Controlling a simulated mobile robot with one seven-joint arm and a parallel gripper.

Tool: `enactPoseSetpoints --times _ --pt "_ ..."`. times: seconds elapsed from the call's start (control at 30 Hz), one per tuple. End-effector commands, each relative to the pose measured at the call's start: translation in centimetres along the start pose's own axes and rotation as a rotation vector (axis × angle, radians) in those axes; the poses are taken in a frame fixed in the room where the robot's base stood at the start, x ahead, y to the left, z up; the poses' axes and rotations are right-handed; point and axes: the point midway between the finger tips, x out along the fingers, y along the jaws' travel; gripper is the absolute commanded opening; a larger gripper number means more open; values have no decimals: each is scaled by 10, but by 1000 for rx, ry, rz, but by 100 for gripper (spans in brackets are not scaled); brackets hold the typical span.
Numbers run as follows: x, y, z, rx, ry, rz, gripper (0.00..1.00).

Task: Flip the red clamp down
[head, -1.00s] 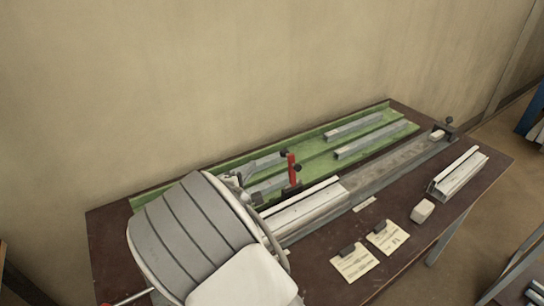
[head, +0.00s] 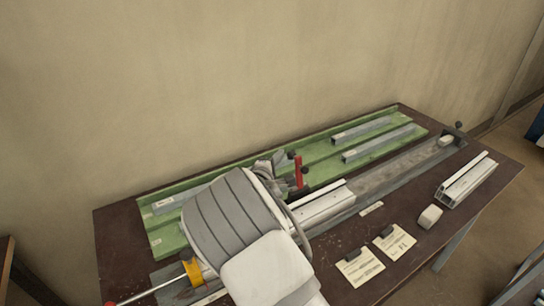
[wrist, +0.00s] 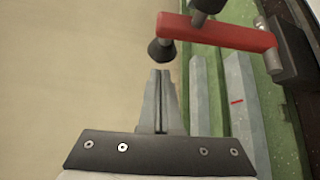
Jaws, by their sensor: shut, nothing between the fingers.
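The red clamp (head: 299,171) stands upright in the head view, with its arm raised and a black knob near its top. In the wrist view the red clamp arm (wrist: 222,34) crosses the upper right, with a dark rubber tip (wrist: 160,50) at its left end. My gripper (wrist: 160,74) is shut and empty. Its fingertips show just below the rubber tip in the wrist view; I cannot tell whether they touch it. In the head view my arm covers much of the gripper and the near part of the clamp's surroundings.
A green tray (head: 385,143) with grey bars lies along the wall. A long pale profile (head: 325,203) lies in the rail beside the clamp. A yellow part (head: 193,271) shows at lower left.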

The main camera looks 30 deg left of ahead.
Motion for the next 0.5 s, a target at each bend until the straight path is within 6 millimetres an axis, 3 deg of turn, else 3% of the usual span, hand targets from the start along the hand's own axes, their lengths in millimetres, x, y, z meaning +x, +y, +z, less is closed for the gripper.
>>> enactPoseSetpoints --times 0.5 --pt "-3 0 7 0 1 1 0"
